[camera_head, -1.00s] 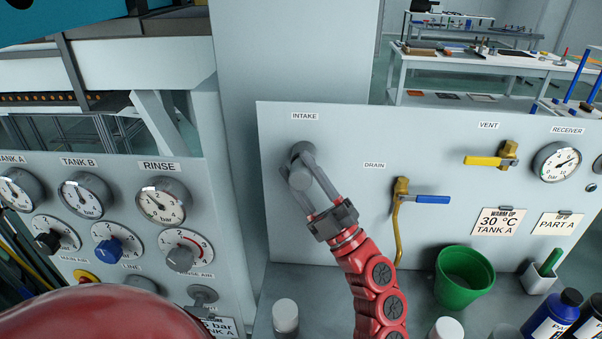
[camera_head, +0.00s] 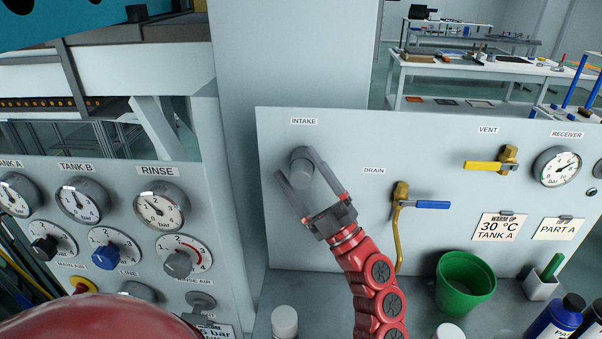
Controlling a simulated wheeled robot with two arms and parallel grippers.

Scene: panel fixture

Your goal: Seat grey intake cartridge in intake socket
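The grey intake cartridge (camera_head: 301,170) sticks out of the panel below the INTAKE label (camera_head: 303,121). The intake socket is hidden behind the cartridge, so I cannot tell how deep it sits.
The panel (camera_head: 340,220) also carries a blue-handled drain valve (camera_head: 430,205), a yellow-handled vent valve (camera_head: 483,166) and a receiver gauge (camera_head: 557,166). A green bucket (camera_head: 465,285) and several bottles stand on the shelf below. Gauges and knobs fill the left panel (camera_head: 115,250).

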